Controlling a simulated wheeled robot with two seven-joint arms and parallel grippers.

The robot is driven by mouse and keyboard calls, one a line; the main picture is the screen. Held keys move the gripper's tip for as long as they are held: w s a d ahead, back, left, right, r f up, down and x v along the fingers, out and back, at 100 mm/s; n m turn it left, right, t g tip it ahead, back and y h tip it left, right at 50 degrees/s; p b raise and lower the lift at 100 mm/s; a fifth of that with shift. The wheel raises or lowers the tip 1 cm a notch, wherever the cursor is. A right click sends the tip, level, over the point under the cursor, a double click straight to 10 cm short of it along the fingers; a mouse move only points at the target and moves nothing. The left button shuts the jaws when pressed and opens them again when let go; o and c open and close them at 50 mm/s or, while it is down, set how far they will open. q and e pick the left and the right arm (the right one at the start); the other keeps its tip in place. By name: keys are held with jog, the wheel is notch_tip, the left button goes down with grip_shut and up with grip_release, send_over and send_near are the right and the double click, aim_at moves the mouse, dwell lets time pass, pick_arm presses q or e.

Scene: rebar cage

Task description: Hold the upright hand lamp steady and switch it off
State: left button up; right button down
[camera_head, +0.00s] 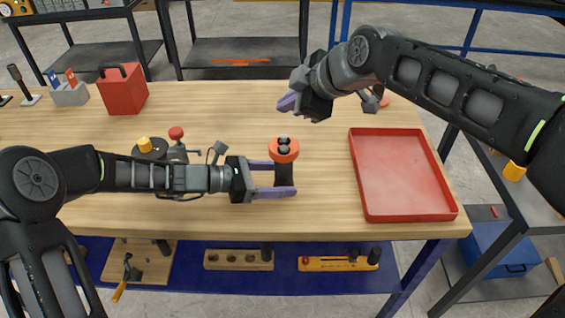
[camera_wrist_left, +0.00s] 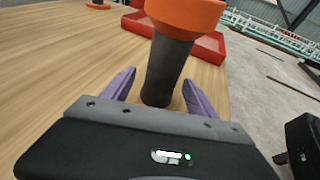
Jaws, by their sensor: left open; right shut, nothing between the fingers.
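The hand lamp stands upright on the wooden table, with an orange head (camera_head: 284,149) and a dark handle (camera_head: 290,174). Two dark round parts show on top of its head. In the left wrist view the lamp's dark handle (camera_wrist_left: 165,70) rises between my fingers, its orange head cut off by the top edge. My left gripper (camera_head: 284,179) is open, one finger on each side of the handle; I cannot tell whether either touches it. My right gripper (camera_head: 287,103) is shut and empty, above the table behind the lamp. Whether the lamp is lit is unclear.
A red tray (camera_head: 405,213) lies to the right of the lamp. A red-topped device (camera_head: 176,140) and a yellow-topped item (camera_head: 146,146) stand behind my left arm. A red box (camera_head: 122,90) is at the back left.

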pick_arm(q)
jog(key=v, duration=1.2)
jog(key=shift+r, duration=0.15)
